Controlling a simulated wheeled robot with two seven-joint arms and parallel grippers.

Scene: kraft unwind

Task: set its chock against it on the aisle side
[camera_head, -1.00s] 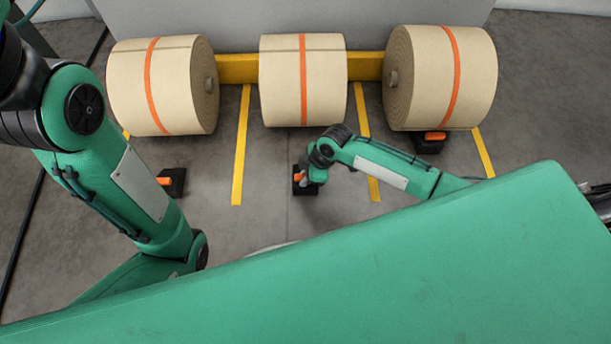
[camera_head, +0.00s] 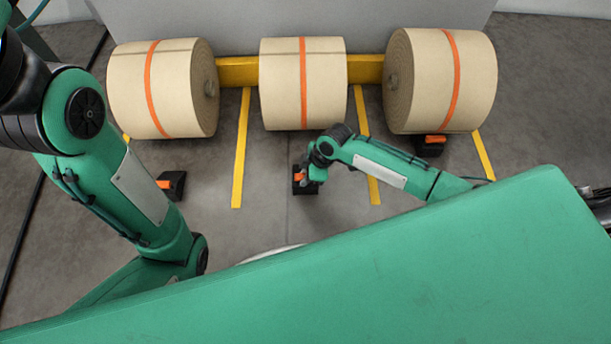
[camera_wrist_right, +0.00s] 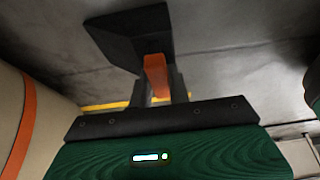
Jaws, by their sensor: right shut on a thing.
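My right gripper (camera_head: 303,172) is shut on a black chock (camera_head: 306,187) by its orange handle, in front of the middle paper roll (camera_head: 325,85). A floor gap shows between this chock and the roll. In the right wrist view the chock (camera_wrist_right: 125,38) shows beyond the fingers, with the orange handle (camera_wrist_right: 157,75) between them. I cannot tell whether the chock touches the floor. The middle roll is tan with an orange band. My left arm crosses the left of the head view; its gripper is out of view.
A left roll (camera_head: 180,90) and a right roll (camera_head: 470,85) flank the middle one, before a yellow rail (camera_head: 237,71). One chock (camera_head: 176,185) lies apart from the left roll; another (camera_head: 430,150) sits close at the right roll's front. Yellow lines (camera_head: 241,150) divide the floor.

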